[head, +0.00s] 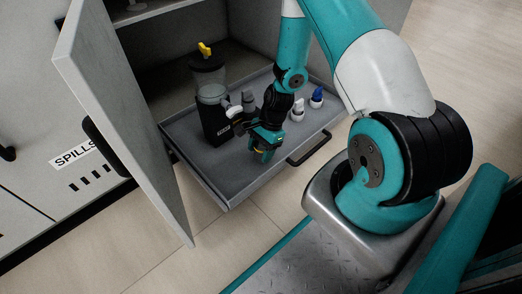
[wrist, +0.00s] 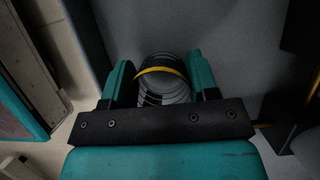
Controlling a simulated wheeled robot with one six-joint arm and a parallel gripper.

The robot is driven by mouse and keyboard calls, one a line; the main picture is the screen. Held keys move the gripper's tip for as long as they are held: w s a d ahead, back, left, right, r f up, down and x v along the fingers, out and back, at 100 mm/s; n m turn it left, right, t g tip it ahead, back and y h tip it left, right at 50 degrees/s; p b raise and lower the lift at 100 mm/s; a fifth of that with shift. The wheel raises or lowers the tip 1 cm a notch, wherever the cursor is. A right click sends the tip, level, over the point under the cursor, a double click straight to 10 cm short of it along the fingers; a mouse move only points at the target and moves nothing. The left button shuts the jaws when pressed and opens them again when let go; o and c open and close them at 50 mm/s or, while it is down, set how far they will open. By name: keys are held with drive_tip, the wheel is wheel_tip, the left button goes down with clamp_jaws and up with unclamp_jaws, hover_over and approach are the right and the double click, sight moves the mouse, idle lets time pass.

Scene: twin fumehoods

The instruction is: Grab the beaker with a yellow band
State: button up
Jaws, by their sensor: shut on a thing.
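The beaker with a yellow band (wrist: 160,82) sits between the two fingers of my gripper (wrist: 162,85) in the wrist view. It is clear, with dark markings and a yellow band around it. The teal fingers are shut on its sides. In the head view my gripper (head: 262,150) is low over the front part of the pulled-out grey drawer (head: 230,185). There the beaker is mostly hidden by the gripper, with only a little yellow showing. I cannot tell whether the beaker touches the drawer floor.
A tall dark container with a clear upper part and yellow top (head: 212,115) stands left of my gripper. A blue-capped bottle (head: 317,97) and a white-capped bottle (head: 297,112) stand to the right. The open cabinet door (head: 125,110) is at left. The drawer has a black handle (head: 308,149).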

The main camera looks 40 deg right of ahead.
wheel_tip(320, 180, up, 20)
drive_tip(key=p, duration=1.1)
